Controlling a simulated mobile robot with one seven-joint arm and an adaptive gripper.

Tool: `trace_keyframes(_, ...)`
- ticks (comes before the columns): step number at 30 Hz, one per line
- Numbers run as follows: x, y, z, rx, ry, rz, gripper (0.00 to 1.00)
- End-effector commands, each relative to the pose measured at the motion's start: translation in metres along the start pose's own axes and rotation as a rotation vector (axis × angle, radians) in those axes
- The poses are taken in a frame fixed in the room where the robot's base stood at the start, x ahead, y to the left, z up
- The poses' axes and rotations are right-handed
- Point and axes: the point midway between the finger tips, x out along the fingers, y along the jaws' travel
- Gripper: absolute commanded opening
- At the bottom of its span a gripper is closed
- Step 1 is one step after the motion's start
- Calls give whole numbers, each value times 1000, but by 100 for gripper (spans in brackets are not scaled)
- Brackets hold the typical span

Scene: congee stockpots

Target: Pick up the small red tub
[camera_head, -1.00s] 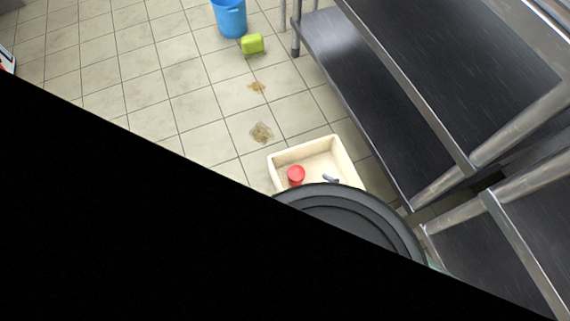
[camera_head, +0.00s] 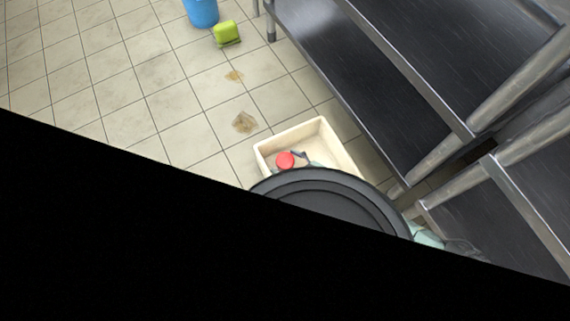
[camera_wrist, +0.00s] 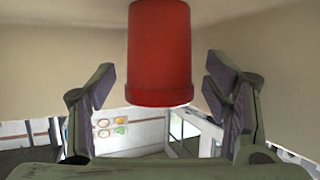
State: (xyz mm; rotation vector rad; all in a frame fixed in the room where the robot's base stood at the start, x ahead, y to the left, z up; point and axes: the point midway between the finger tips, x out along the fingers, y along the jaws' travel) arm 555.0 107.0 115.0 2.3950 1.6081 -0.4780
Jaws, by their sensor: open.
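The small red tub (camera_head: 285,160) is inside the cream bin (camera_head: 335,143) on the floor, towards its left side. In the wrist view the tub (camera_wrist: 160,50) is large and central, with its top cut off by the picture edge. My gripper (camera_wrist: 159,75) is open, one finger on either side of the tub, with a visible gap at each side. It holds nothing. In the head view only a small grey part of it (camera_head: 301,156) shows right beside the tub. A dark round shape hides the near part of the bin.
Steel shelving (camera_head: 350,85) stands close to the right of the bin. Tiled floor lies open to the left, with brown stains (camera_head: 244,122). A green block (camera_head: 227,33) and a blue bucket (camera_head: 202,12) are farther back.

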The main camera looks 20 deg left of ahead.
Motion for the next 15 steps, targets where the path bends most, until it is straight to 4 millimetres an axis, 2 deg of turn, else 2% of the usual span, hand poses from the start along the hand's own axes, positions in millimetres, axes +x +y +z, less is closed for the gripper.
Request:
trace_keyframes(3, 11, 0, 0, 1, 0, 1, 71)
trace_keyframes(9, 11, 0, 0, 1, -1, 1, 70)
trace_keyframes(15, 11, 0, 0, 1, -1, 1, 57)
